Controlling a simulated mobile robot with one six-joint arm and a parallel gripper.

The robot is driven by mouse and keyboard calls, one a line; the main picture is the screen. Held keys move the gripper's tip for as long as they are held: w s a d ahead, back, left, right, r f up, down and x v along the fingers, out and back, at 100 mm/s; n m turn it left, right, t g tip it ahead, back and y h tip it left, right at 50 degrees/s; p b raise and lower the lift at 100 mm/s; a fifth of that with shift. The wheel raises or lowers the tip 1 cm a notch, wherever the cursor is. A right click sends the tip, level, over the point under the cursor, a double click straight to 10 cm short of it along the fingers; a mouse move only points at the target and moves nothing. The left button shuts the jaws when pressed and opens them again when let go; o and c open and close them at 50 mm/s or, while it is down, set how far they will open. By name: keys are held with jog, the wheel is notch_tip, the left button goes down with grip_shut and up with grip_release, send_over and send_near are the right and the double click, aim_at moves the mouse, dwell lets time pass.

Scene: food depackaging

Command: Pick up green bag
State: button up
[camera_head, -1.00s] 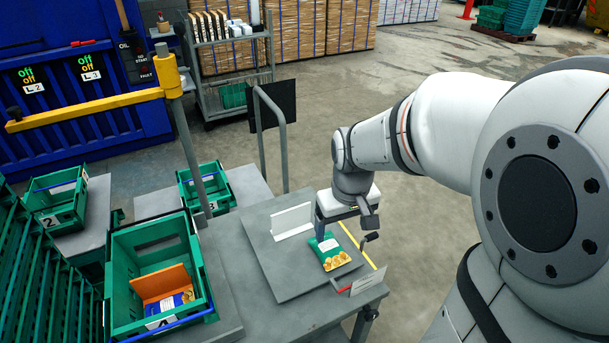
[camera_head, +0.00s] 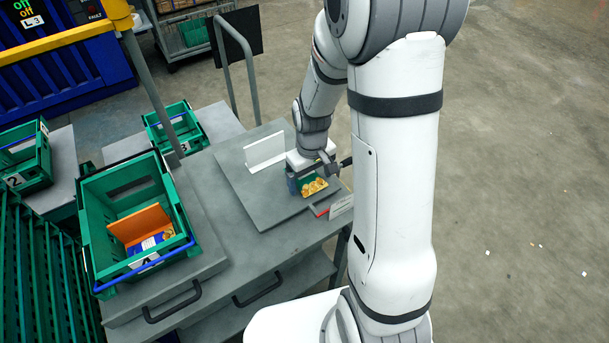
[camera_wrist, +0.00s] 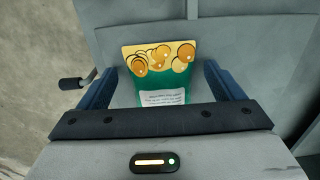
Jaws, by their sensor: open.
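The green bag (camera_head: 312,185), with a yellow band showing round golden snacks, lies on the grey board (camera_head: 262,207) on the table. In the wrist view the green bag (camera_wrist: 160,75) lies between the two blue fingers, with its yellow end away from the palm and a white label near the palm. My gripper (camera_wrist: 160,85) is open, with one finger on either side of the bag and small gaps visible between. In the head view my gripper (camera_head: 308,178) is low over the bag and hides part of it.
A white upright plate (camera_head: 265,151) stands on the board left of my gripper. A green crate (camera_head: 88,228) at left holds an orange piece (camera_head: 138,224) and a blue packet (camera_head: 150,243). A small red-edged sign (camera_head: 338,206) stands at the table's right edge.

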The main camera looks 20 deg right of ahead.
aim_at(310, 180)
jog(key=shift+f, duration=0.25)
jog(key=shift+c, duration=0.5)
jog(key=c, duration=0.9)
notch_tip(310, 180, up, 10)
jog(key=w+m, duration=0.2)
jog(key=w, duration=0.3)
jog(key=w+m, duration=0.2)
jog(key=w, duration=0.2)
jog(key=w+m, duration=0.3)
jog(key=w, duration=0.2)
jog(key=shift+w+f, duration=0.2)
jog(key=shift+w, duration=0.1)
